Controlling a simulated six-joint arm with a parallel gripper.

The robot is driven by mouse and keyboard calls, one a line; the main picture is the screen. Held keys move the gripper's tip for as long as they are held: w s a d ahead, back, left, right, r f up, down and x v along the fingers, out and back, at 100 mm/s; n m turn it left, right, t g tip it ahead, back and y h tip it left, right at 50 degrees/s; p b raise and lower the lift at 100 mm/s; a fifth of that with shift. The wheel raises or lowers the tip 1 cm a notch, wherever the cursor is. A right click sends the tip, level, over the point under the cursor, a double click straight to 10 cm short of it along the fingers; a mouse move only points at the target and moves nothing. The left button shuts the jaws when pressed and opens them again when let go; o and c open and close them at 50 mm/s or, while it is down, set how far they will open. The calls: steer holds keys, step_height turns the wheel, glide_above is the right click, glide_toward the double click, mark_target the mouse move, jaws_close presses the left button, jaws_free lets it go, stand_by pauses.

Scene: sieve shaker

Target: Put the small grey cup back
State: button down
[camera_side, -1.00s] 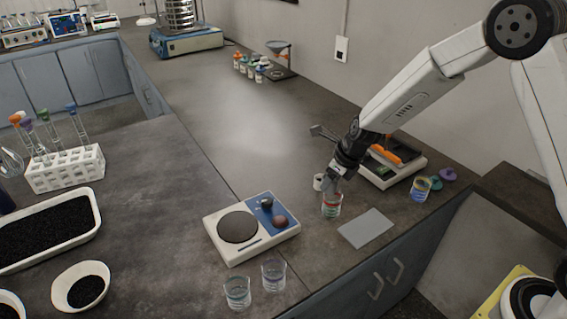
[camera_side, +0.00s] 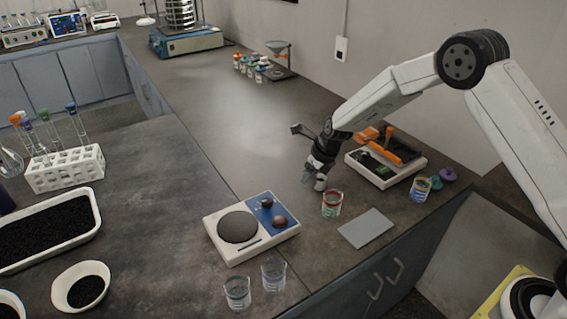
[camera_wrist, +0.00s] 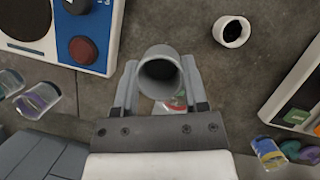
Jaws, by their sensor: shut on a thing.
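The small grey cup (camera_wrist: 160,75) is held between the two fingers of my gripper (camera_wrist: 160,90) in the wrist view. Its open mouth faces the camera, and its inside is shaded; I cannot tell whether anything is in it. In the side view my gripper (camera_side: 312,174) is over the counter, behind and left of a glass beaker with red and green bands (camera_side: 332,204). That beaker is partly hidden by the gripper in the wrist view (camera_wrist: 174,104).
A small white cup with dark contents (camera_wrist: 232,31) stands close to the gripper.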

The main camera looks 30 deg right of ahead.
steer(key=shift+w+a+f, duration=0.1)
steer(key=shift+w+f, duration=2.8)
steer(key=shift+f, duration=0.15)
steer(key=shift+f, duration=0.1)
steer(key=shift+w+f, duration=0.1)
steer(key=shift+w, duration=0.1)
steer(key=shift+f, duration=1.55)
steer(key=shift+f, duration=0.1)
steer(key=shift+c, duration=0.6)
jaws_free()
